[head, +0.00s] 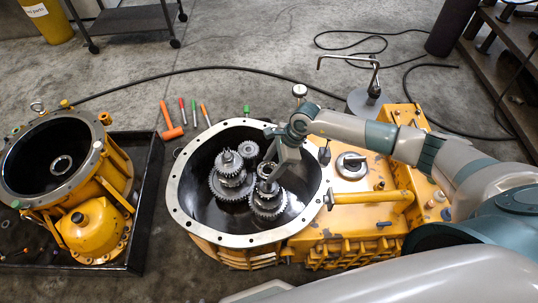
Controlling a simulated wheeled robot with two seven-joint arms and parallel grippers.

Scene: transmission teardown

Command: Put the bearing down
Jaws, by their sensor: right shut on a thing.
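My right gripper (271,176) reaches down into the open round housing (178,205) of the yellow transmission. It is shut on the bearing (266,169), a small metal ring at the top of the right gear stack (268,203). The gripper partly hides the bearing, and I cannot tell whether it touches the shaft. A second gear stack (229,180) stands to the left in the housing, with a smaller gear (248,149) behind. My left gripper is not in view.
A second yellow housing (95,228) sits in a black tray (146,205) at the left. An orange mallet (171,122) and several hand tools lie on the floor behind the open housing. A black cable (215,68) crosses the floor. A dark shelf (510,75) stands at the right.

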